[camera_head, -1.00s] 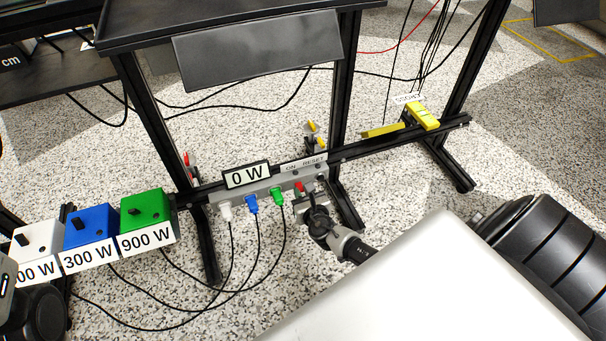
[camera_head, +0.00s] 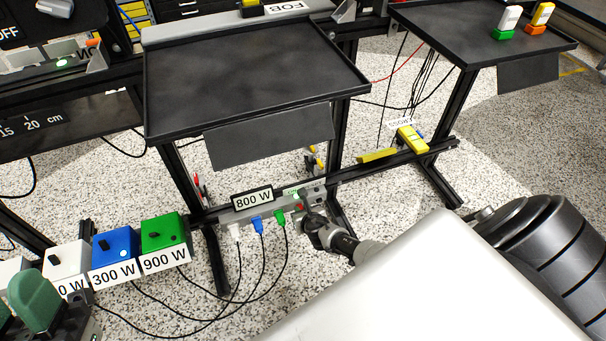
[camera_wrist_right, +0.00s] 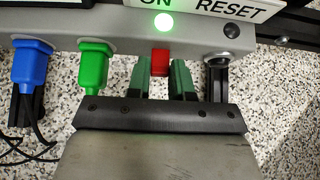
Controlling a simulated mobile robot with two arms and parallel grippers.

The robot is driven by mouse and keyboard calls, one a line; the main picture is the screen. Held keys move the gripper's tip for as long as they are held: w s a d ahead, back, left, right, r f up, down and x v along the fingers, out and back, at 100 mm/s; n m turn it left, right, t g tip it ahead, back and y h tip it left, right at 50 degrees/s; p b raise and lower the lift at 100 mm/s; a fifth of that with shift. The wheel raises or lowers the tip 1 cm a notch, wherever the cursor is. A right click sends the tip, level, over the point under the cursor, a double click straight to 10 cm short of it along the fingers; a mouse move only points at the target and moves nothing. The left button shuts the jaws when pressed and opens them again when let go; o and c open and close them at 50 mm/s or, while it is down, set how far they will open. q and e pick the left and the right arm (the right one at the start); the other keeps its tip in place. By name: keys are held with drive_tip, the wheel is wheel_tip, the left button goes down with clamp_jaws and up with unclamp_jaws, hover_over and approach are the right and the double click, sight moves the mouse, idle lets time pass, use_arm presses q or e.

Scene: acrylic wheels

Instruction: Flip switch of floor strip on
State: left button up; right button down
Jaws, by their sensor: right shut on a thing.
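The grey floor strip (camera_head: 262,209) is mounted on a low black rail, and its display (camera_head: 253,199) reads 800 W. Its red switch (camera_wrist_right: 160,62) sits under the ON label in the right wrist view. A round light (camera_wrist_right: 163,21) above the switch glows green. My right gripper (camera_wrist_right: 160,76) is shut on the red switch, with a green fingertip on each side of it. In the head view my right gripper (camera_head: 304,210) reaches the right end of the strip. My left gripper (camera_head: 22,305) is partly cut off at the lower left; its opening is unclear.
White, blue (camera_head: 116,250) and green (camera_head: 162,232) plugs sit in the strip, with cables trailing over the floor. Labelled load boxes stand left of it. A RESET button (camera_wrist_right: 231,30) is right of the switch. A black table (camera_head: 255,75) overhangs the strip.

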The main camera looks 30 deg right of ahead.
drive_tip(key=g+p, duration=0.1)
drive_tip(key=p, duration=0.2)
drive_tip(key=shift+w+d+r+g+p, duration=0.1)
drive_tip(key=shift+w+r+g+p, duration=0.05)
drive_tip(key=shift+r+g+p, duration=0.25)
use_arm(q)
drive_tip(key=w+f+g+y, duration=0.4)
drive_tip(key=w+f+g, duration=0.2)
drive_tip(key=f+g, duration=0.5)
drive_tip(key=shift+w+a+g, duration=0.15)
drive_tip(key=shift+w+g, duration=0.25)
drive_tip(key=shift+g, duration=0.2)
use_arm(e)
drive_tip(key=shift+f, duration=0.1)
drive_tip(key=c, duration=1)
unclamp_jaws()
